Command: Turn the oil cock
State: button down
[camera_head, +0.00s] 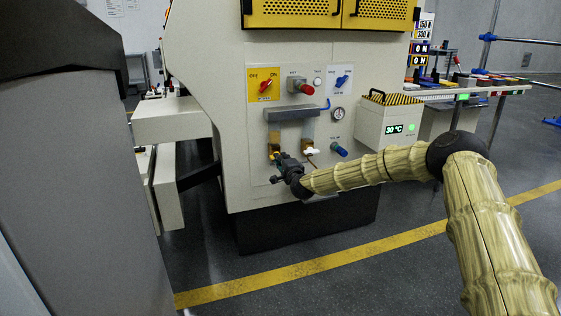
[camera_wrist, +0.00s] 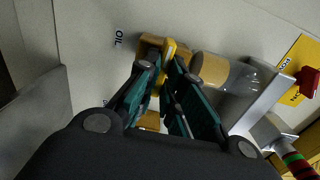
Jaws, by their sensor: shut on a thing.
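The oil cock (camera_wrist: 150,43) is a brass-coloured fitting on the machine's pale panel, beside the printed word OIL in the wrist view. Its yellow handle (camera_wrist: 169,48) stands between the fingertips of my gripper (camera_wrist: 163,68). My gripper is shut on this handle; the fingers hide its lower part. In the head view, my gripper (camera_head: 284,165) reaches the panel's lower left, and the cock (camera_head: 274,139) shows just above it. The exact angle of the handle is hard to tell there.
A second brass fitting with a white handle (camera_head: 312,151) is just right of the cock. Above are a grey bar (camera_head: 291,114), a red switch on a yellow plate (camera_head: 263,85) and a blue switch (camera_head: 342,81). A blue knob (camera_head: 339,150) is to the right.

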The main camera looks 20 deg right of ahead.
jog(key=shift+d+f, duration=0.1)
jog(key=shift+d, duration=0.05)
jog(key=c, duration=1.5)
grip_release()
jog(key=shift+c, duration=0.2)
jog(key=s, duration=1.2)
jog(key=shift+d, duration=0.1)
